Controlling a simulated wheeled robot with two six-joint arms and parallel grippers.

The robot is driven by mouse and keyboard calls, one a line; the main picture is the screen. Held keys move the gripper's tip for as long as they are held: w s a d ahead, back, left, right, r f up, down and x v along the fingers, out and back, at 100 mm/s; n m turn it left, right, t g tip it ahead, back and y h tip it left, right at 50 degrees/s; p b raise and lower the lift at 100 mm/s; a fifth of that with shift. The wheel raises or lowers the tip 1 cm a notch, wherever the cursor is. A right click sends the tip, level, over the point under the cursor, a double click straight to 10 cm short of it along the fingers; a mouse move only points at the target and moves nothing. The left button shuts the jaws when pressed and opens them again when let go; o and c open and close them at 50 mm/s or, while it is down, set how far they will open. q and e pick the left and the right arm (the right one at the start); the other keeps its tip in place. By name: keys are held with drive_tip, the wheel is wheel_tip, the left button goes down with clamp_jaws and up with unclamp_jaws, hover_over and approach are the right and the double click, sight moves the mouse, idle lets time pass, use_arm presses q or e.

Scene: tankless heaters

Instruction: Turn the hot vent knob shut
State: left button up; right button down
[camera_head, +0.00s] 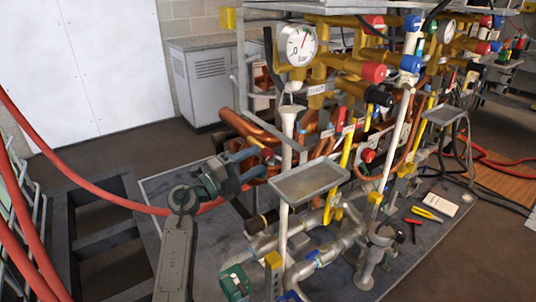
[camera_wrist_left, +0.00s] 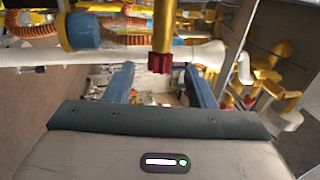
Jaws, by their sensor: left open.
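A small dark red knob (camera_wrist_left: 160,63) sits on the end of a yellow-brass stem in the left wrist view. It is likely the hot vent knob, though no label on it is readable. My left gripper (camera_wrist_left: 161,84) is open, with one blue-grey finger on each side of the knob in that picture. The fingers look apart from the knob; I cannot tell how far in depth it lies between them. In the head view my left gripper (camera_head: 254,166) is at the left side of the pipe rack, and the knob there is too small to make out surely. My right gripper is not in view.
A white vertical pipe (camera_head: 286,168) and a grey metal tray (camera_head: 310,181) stand just right of the gripper. A pressure gauge (camera_head: 297,45) is above. A red hose (camera_head: 95,188) runs at left. Yellow-handled pliers (camera_head: 427,214) lie on the floor mat.

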sight(268, 153)
use_arm(q)
drive_tip(key=shift+x, duration=2.55)
